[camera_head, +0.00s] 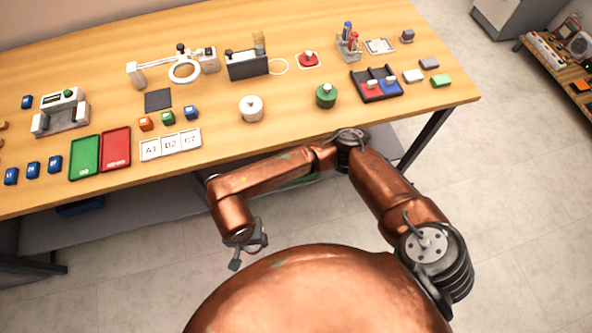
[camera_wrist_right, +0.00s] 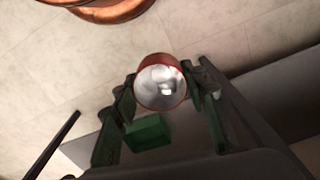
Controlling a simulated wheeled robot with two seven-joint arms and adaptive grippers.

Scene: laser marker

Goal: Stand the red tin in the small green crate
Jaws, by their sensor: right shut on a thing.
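The red tin (camera_wrist_right: 162,82), with a shiny silver round end facing the camera, is between the fingers of my right gripper (camera_wrist_right: 160,92) in the right wrist view. The gripper is shut on it. In the head view my right gripper (camera_head: 250,248) hangs in front of the table's near edge; the tin cannot be made out there. A small green crate (camera_wrist_right: 148,132) shows beyond the fingers in the wrist view, apart from the tin. In the head view only a sliver of green (camera_head: 300,180), likely this crate, shows below my right forearm. My left gripper is not in view.
A grey lower shelf (camera_head: 150,236) runs under the wooden table (camera_head: 330,25), with a blue thing (camera_head: 82,206) on it. The table edge overhangs the shelf. The tabletop holds trays, blocks and tools. Open tiled floor lies in front.

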